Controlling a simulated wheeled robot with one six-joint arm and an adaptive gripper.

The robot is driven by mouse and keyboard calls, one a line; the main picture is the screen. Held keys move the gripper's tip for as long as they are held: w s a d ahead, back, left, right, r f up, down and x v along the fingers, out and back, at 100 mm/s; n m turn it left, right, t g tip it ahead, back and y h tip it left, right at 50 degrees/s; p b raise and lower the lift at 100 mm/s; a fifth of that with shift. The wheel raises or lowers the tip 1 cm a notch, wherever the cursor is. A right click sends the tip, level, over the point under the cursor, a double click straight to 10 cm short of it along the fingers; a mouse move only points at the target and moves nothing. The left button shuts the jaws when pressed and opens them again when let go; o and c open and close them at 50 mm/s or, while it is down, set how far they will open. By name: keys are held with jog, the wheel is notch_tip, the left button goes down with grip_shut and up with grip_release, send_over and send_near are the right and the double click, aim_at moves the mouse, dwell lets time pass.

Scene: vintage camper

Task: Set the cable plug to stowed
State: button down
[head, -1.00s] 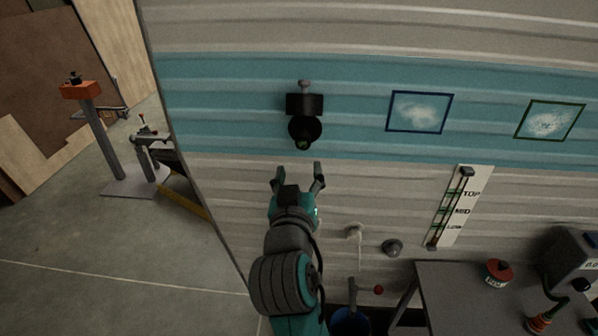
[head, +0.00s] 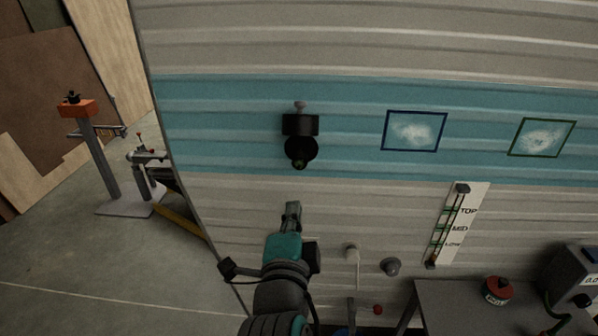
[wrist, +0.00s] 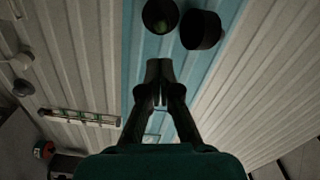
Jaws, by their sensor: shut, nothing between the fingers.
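A small white fitting with a pale cord hanging from it (head: 351,252) is on the camper wall, low and right of my gripper; it looks like the cable plug. A grey round knob or socket (head: 391,266) is just right of it. In the wrist view, a pale fitting (wrist: 21,61) and the grey knob (wrist: 22,88) show at the left edge. My gripper (head: 292,207) is shut and empty, pointing up the wall below a black cylindrical fixture (head: 300,124) with a round black end (head: 300,150). It touches neither. The fingers also show in the wrist view (wrist: 160,76).
A strip marked TOP, MID and LOW (head: 455,225) is on the wall at right. Two framed pictures (head: 414,131) hang on the blue band. A grey table (head: 450,306) with a red-topped can (head: 497,290) stands lower right. Open floor (head: 80,255) lies left.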

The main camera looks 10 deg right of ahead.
jog(key=m, duration=0.3)
send_near(300, 165)
jog(key=x, duration=0.7)
jog(key=shift+w, duration=0.1)
jog(key=x, duration=0.3)
jog(key=shift+w+d, duration=0.15)
jog(key=shift+w, duration=0.35)
jog(key=shift+r, duration=0.1)
